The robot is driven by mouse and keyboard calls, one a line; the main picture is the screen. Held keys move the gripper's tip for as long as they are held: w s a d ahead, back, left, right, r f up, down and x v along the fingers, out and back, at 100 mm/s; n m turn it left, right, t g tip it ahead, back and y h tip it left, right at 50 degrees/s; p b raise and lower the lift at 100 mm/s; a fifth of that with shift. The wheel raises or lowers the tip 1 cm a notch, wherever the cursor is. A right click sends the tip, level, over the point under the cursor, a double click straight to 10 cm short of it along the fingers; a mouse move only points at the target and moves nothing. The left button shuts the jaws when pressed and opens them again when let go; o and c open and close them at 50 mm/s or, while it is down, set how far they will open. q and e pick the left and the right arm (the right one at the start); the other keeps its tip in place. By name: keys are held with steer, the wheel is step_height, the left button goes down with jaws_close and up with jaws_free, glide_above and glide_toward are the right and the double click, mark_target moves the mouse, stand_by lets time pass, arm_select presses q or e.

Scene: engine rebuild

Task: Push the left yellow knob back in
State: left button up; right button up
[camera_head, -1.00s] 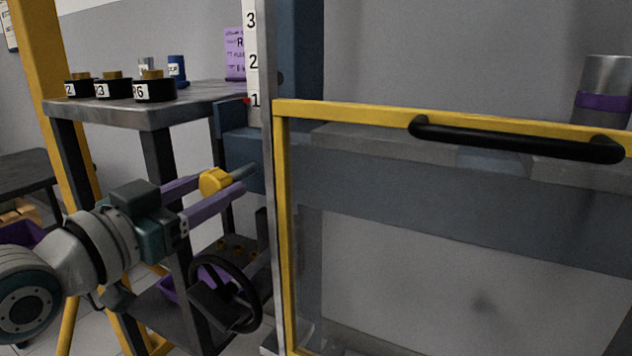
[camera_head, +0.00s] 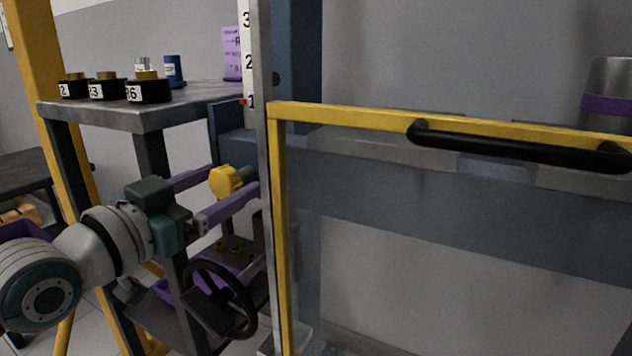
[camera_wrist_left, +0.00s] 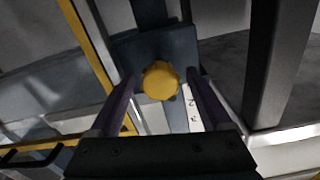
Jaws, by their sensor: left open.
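The yellow knob (camera_head: 226,181) sits at the near side of the blue press column, left of the yellow-framed guard. Little of its grey rod shows now. My left gripper (camera_head: 236,186) has its two purple fingers apart, one on each side of the knob. In the left wrist view the knob (camera_wrist_left: 160,80) lies between the fingers (camera_wrist_left: 160,88), with visible gaps on both sides, against a blue plate. The palm end of the knob faces my gripper. My right gripper is not in view.
The guard's yellow frame (camera_head: 277,230) and black handle (camera_head: 520,147) stand to the right. A bench (camera_head: 140,115) with several black labelled parts stands behind left. A black handwheel (camera_head: 222,300) is below my left gripper. A grey post (camera_head: 264,180) stands close to the fingertips.

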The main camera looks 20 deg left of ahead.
arm_select(q)
steer(key=s+p, duration=0.2)
steer(key=s, duration=0.8)
steer(key=shift+a+p, duration=0.3)
steer(key=shift+a, duration=0.1)
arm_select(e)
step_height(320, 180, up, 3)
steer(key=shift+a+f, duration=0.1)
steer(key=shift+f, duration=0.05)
arm_select(q)
steer(key=shift+w, duration=0.1)
